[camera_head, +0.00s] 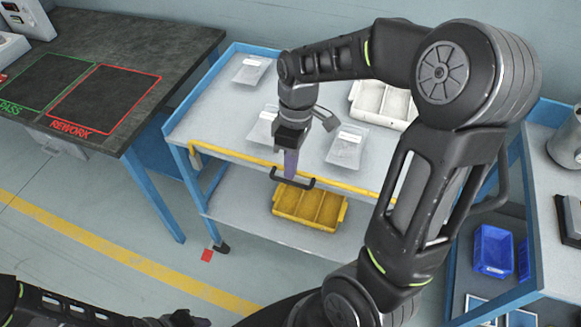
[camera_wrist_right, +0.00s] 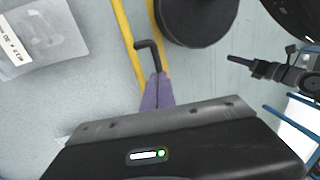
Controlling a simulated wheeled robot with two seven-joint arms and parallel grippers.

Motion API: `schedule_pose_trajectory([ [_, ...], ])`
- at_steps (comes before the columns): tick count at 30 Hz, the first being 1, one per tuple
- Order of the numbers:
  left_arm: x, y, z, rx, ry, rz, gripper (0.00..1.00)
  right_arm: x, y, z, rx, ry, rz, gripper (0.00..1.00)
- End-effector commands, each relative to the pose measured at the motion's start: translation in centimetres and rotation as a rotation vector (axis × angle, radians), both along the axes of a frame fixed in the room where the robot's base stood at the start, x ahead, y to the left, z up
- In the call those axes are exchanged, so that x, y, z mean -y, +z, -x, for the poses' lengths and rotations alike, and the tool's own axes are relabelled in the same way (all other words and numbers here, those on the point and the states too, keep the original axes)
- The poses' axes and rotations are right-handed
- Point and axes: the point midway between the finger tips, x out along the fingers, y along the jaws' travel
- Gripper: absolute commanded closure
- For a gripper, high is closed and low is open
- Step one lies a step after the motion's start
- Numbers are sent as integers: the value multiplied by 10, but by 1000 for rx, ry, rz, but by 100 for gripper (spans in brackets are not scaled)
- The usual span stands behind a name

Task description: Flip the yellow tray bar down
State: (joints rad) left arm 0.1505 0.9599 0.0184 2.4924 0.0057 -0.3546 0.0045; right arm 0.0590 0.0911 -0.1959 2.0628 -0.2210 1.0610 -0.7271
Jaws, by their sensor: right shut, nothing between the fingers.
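The yellow tray bar (camera_head: 240,156) runs along the front edge of the blue-framed cart's top shelf (camera_head: 215,115). A black handle (camera_head: 296,184) sticks out from the bar; it also shows in the right wrist view (camera_wrist_right: 148,46). My right gripper (camera_head: 290,164) points down at the bar beside the handle. Its purple fingers (camera_wrist_right: 157,93) are shut with nothing between them. They look close to the handle, but I cannot tell whether they touch it. My left gripper (camera_head: 187,319) is low at the bottom edge of the head view, and its jaws are unclear.
Clear bags (camera_head: 346,148) and a white divided tray (camera_head: 381,103) lie on the top shelf. A yellow divided bin (camera_head: 309,206) sits on the lower shelf. A dark bench (camera_head: 120,35) stands left, and a shelf with blue bins (camera_head: 494,250) right.

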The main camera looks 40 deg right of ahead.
Motion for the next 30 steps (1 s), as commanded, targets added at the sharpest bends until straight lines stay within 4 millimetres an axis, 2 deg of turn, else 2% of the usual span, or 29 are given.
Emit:
schedule_pose_trajectory([
  [5, 0, 2, 0, -1, 1, -1, 64, -1, -11, 1, 0, -1, 0, 100],
  [16, 0, -1, 0, -1, 0, -1, 64, -2, -15, 2, 0, -1, 0, 100],
  [24, 2, -34, -3, 10, -3, 8, 64, -2, -62, 2, -3, 0, -1, 100],
  [30, 2, -36, -4, 14, -4, 10, 64, -2, -69, 2, -2, 0, -1, 100],
])
